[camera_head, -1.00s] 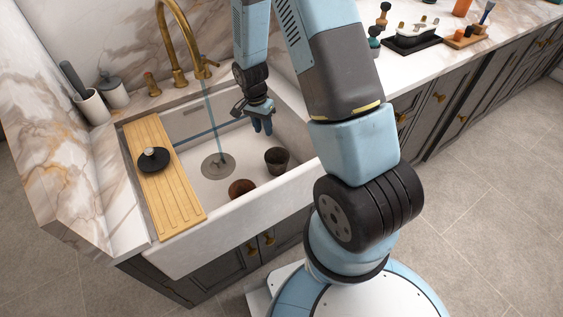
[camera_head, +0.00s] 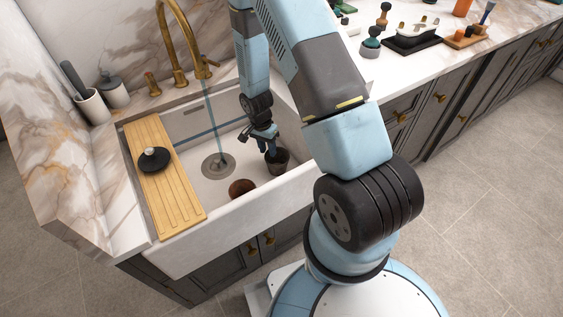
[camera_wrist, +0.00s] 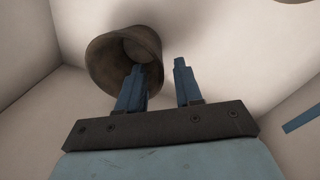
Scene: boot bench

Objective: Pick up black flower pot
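The black flower pot (camera_head: 278,164) stands in the white sink basin, toward its right side. It also shows in the wrist view (camera_wrist: 104,62), where I look into its round opening. My gripper (camera_head: 271,150) is low in the basin at the pot's rim. In the wrist view my gripper (camera_wrist: 159,66) is open, with a gap between its two blue fingers. The left finger overlaps the pot's opening, and the right finger is outside the pot. I cannot tell whether either finger touches the wall.
A brown round object (camera_head: 242,187) lies in the sink (camera_head: 205,203) left of the pot. Water runs from the brass faucet (camera_head: 180,40) to the drain (camera_head: 218,165).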

